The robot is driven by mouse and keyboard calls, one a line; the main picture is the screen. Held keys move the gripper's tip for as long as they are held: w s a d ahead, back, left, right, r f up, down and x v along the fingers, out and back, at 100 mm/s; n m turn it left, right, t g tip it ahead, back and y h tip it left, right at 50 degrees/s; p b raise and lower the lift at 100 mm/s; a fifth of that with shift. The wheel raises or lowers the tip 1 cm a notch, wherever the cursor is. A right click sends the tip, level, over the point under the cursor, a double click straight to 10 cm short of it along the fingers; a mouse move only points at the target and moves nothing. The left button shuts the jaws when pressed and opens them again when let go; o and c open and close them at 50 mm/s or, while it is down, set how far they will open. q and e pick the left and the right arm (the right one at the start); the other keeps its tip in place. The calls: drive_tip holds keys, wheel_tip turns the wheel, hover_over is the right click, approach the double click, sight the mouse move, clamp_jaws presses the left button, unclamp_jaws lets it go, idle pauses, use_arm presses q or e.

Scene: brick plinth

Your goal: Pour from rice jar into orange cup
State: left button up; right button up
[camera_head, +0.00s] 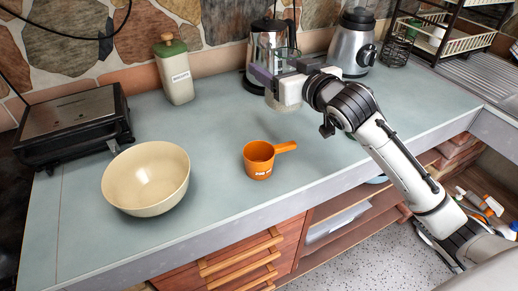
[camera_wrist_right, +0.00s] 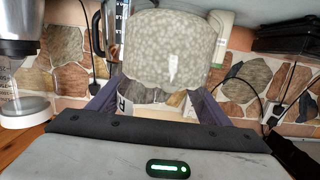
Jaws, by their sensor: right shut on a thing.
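The orange cup (camera_head: 258,160) stands upright on the counter, its handle pointing right; its inside looks empty. My right gripper (camera_head: 276,79) is above the counter, behind and slightly right of the cup. It is shut on the rice jar (camera_wrist_right: 168,50), a clear jar with pale speckled grains, large in the right wrist view. In the head view the jar is partly hidden by the gripper and hard to separate from the kettle behind. The jar is held well above the cup, apart from it. My left gripper is not in view.
A cream bowl (camera_head: 146,178) stands left of the cup. A black grill (camera_head: 72,122) and a green-lidded canister (camera_head: 174,75) stand farther left and back. The counter around the cup is clear.

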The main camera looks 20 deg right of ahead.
sight(266, 99)
drive_tip(key=f+n+y, duration=0.1)
drive_tip(key=y, duration=0.1)
drive_tip(key=a+f+n+g+y, duration=0.1)
drive_tip(key=y, duration=0.1)
drive_tip(key=s+a+f+n+y+p, duration=0.1)
drive_tip(key=n, duration=0.1)
drive_tip(key=shift+f+g+y, duration=0.2)
drive_tip(key=shift+g+y, duration=0.1)
drive_tip(key=shift+y, duration=0.1)
drive_tip(key=shift+s+d+f, duration=0.2)
drive_tip(key=shift+s+d, duration=0.05)
drive_tip(key=shift+d, duration=0.25)
drive_tip(key=shift+f, duration=0.1)
